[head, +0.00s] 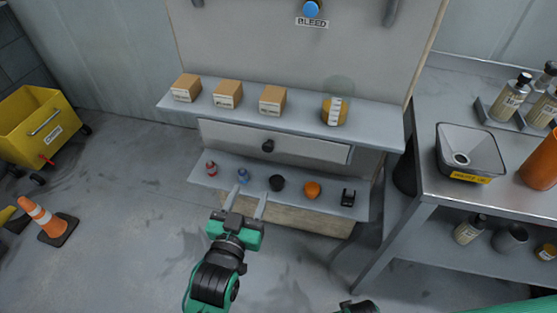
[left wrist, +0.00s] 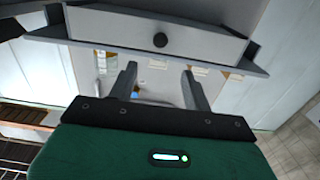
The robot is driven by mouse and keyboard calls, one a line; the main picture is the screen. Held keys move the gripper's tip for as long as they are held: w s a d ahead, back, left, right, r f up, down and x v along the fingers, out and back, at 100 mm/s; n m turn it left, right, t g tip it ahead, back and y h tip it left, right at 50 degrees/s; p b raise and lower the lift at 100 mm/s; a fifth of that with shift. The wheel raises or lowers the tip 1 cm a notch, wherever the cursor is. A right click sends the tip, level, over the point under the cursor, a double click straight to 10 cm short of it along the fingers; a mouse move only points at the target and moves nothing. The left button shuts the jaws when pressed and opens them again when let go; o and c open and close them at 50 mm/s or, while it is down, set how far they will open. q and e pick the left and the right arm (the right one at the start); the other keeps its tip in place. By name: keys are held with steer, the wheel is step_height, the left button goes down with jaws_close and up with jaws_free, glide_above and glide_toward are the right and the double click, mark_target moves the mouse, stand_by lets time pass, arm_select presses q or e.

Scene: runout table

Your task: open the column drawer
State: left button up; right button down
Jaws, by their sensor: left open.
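The column drawer (head: 290,145) has a pale grey front with a round black knob (head: 267,146) and sits under the upper shelf. Its front looks flush and closed. The drawer (left wrist: 120,27) and its knob (left wrist: 160,40) also show in the left wrist view, beyond the fingers. My left gripper (head: 246,197) is open and empty, below and in front of the drawer, near the lower shelf and apart from the knob. The left fingers (left wrist: 160,82) show spread in the wrist view.
The lower shelf (head: 228,171) holds small items, including an orange ball (head: 312,189). A metal table (head: 430,185) stands at right. A traffic cone (head: 42,214) and yellow cart (head: 37,125) stand left.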

mark_target(267, 150)
arm_select(q)
steer(key=x, duration=1.3)
steer(key=shift+w, duration=0.35)
steer(key=shift+s+p, duration=0.1)
steer(key=shift+p, duration=0.2)
jaws_close()
